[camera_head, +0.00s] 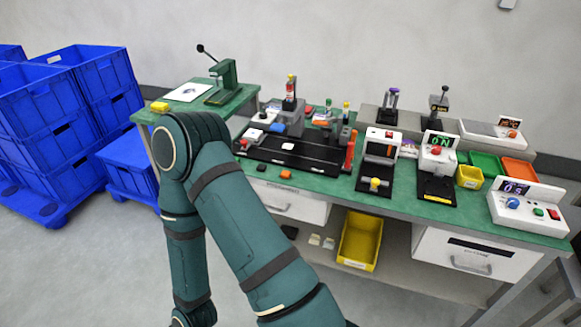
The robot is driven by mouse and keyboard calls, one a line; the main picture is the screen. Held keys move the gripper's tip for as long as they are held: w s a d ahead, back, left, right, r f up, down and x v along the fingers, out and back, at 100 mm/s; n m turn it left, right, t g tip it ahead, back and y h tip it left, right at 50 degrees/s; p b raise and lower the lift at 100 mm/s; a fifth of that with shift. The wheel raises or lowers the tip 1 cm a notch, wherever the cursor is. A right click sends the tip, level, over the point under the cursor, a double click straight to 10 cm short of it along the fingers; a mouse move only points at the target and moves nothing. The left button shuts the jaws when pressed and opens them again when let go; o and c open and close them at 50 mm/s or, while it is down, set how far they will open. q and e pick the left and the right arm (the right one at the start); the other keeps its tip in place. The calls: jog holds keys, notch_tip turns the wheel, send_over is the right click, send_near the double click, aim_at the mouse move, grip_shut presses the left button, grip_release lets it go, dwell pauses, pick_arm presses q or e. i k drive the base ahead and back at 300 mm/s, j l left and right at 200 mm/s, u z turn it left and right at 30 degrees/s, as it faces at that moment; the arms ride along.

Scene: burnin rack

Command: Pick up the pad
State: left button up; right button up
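I cannot tell for sure which thing is the pad. Small flat pale pieces (314,239) lie on the lower shelf, left of a yellow bin (360,239), with a dark flat piece (290,231) beside them. A small dark piece (261,167) lies at the front of the green worktop. A white sheet (187,92) lies on the green side table at the back left. One of my arms rises from the bottom middle, bends at the left and hangs down out of the picture. Neither gripper shows.
The green bench (320,189) carries a black fixture board (300,152), several small presses and a control box (527,207) at the right. Blue crates (40,100) stand stacked at the left. My arm hides part of the bench's left end. Floor at the lower left is clear.

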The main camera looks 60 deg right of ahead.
aim_at(261, 168)
jog(key=z, duration=1.7)
